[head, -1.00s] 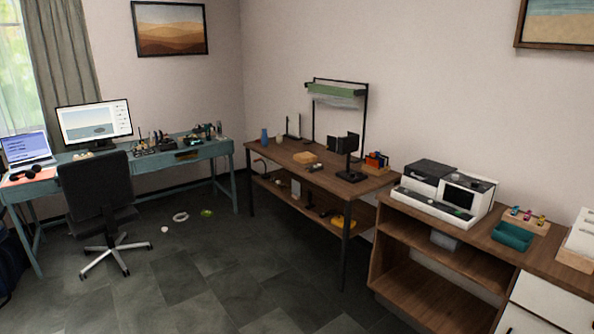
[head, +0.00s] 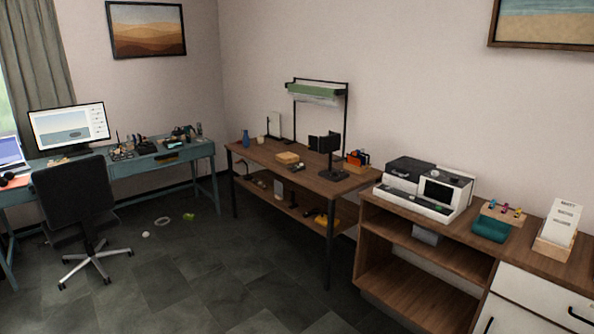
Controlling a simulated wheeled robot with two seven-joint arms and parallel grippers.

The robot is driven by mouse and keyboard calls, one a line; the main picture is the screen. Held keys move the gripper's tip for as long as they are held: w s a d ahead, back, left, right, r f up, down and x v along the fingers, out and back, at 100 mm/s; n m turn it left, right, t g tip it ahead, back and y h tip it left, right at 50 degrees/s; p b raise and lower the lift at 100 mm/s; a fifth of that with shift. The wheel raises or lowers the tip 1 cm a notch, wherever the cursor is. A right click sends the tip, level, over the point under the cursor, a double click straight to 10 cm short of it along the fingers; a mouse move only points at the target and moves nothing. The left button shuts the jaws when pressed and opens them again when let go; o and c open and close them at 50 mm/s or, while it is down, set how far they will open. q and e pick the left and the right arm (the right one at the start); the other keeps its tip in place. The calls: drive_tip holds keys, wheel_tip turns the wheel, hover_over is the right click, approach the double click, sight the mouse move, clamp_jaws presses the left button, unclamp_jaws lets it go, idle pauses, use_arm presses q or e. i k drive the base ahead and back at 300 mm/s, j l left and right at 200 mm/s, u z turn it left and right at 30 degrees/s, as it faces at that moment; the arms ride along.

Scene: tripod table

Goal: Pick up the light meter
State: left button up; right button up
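I cannot pick out the light meter for certain. A small dark handheld item (head: 297,167) lies on top of the wooden workbench (head: 262,156), in front of a black stand (head: 326,158), and it is too small to identify. Neither of my grippers shows in the head view.
A blue desk (head: 200,152) with a monitor and an office chair (head: 77,200) stands at the left. A wooden cabinet (head: 470,232) with a white and black machine (head: 424,190) stands at the right. Small items (head: 162,221) lie on the otherwise open floor.

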sight(299, 167)
drive_tip(key=i+u, duration=0.3)
drive_tip(key=i, duration=3.15)
drive_tip(key=i+j+z, duration=0.15)
drive_tip(key=i, duration=0.9)
drive_tip(key=i+j+z, duration=0.15)
drive_tip(key=i, duration=0.4)
